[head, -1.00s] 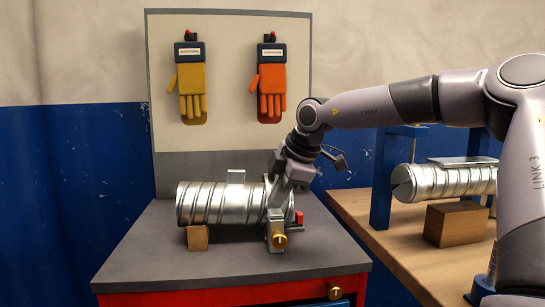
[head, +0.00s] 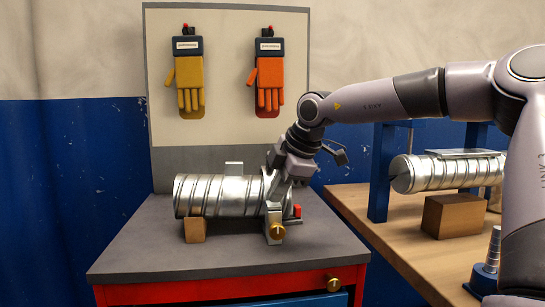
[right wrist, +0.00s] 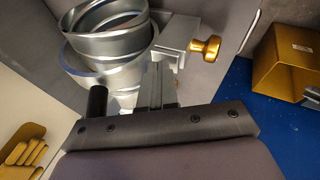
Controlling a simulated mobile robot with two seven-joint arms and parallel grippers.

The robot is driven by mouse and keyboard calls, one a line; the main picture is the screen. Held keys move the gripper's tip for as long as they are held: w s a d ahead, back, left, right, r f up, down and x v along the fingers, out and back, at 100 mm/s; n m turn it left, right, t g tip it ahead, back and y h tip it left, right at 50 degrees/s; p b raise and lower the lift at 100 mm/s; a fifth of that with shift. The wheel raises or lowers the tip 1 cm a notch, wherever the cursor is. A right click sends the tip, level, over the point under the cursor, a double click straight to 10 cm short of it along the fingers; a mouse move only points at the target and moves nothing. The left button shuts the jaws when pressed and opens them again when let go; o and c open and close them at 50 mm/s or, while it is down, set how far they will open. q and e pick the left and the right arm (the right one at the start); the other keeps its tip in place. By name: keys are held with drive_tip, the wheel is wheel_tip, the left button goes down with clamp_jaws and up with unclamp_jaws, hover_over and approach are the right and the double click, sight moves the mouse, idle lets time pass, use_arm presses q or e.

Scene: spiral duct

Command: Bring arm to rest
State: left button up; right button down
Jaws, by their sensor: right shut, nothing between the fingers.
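My right arm (head: 390,98) reaches in from the right of the head view. Its gripper (head: 277,188) points down at the right end of a ribbed silver spiral duct (head: 218,195), close to the grey clamp (head: 274,222) with a brass knob there. The fingers are shut and hold nothing; the tips are partly lost against the metal, and I cannot tell whether they touch it. In the right wrist view the gripper (right wrist: 156,85) sits between the duct end (right wrist: 110,45) and the brass knob (right wrist: 206,49). My left gripper is not in view.
The duct lies on a wooden block (head: 195,230) on a grey-topped red cabinet (head: 130,262). A wooden bench (head: 400,240) at the right holds another duct (head: 450,172), blue posts and a wood block (head: 452,216). Gloves (head: 188,85) hang on the back board. The cabinet's front top is clear.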

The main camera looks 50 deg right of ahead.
drive_tip(key=v, duration=0.6)
drive_tip(key=shift+s+r, duration=0.15)
drive_tip(key=shift+r, duration=0.25)
